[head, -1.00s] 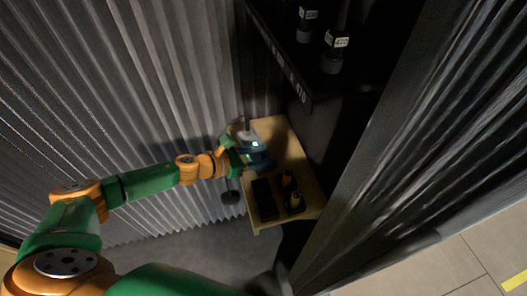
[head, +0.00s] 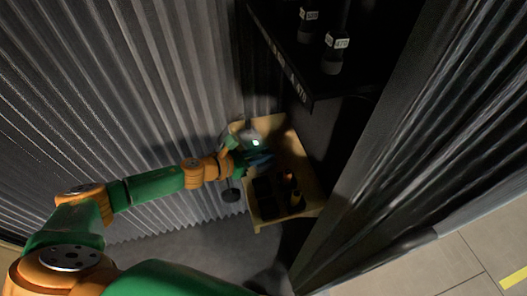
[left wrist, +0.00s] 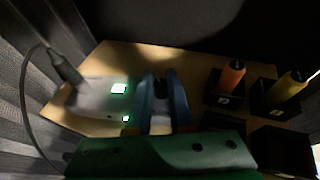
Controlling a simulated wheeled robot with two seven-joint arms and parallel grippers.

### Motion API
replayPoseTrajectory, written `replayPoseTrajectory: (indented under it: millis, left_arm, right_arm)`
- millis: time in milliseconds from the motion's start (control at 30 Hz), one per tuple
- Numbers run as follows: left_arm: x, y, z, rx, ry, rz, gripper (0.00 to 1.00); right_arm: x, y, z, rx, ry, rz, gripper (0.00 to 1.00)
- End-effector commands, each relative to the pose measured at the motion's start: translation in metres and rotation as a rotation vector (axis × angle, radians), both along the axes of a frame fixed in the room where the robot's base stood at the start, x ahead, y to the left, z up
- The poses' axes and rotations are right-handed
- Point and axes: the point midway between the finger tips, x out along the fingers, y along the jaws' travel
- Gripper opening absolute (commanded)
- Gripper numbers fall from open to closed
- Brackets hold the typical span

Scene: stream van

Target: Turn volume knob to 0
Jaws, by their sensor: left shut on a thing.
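A pale grey device (left wrist: 98,98) with two lit green spots sits on a small wooden shelf; in the head view it shows as a pale shape (head: 250,136) with one green light. In the left wrist view my left gripper (left wrist: 162,88) has its two blue fingers closed around a dark knob (left wrist: 159,89) at the device's right side. The fingers hide most of the knob, and I cannot read its setting. In the head view the left gripper (head: 262,158) is over the shelf, beside the device. My right gripper is out of view.
The wooden shelf (left wrist: 195,66) also holds black holders with an orange-handled tool (left wrist: 231,75) and a yellow-handled tool (left wrist: 288,87). A dark cable (left wrist: 60,66) plugs into the device. A dark upper shelf (head: 310,85) and corrugated walls are close by.

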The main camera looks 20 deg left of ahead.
Motion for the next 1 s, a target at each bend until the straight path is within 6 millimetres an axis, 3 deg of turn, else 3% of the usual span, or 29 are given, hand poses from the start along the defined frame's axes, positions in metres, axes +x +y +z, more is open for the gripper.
replayPoseTrajectory:
  millis: [600, 1000]
  left_arm:
    - [-0.001, -0.003, 0.003, -0.005, 0.005, 0.544, 0.0]
    - [-0.001, -0.003, -0.001, -0.003, 0.003, 0.917, 0.0]
  right_arm:
    - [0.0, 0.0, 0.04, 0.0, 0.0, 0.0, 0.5]
    - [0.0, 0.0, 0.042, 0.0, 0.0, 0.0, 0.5]
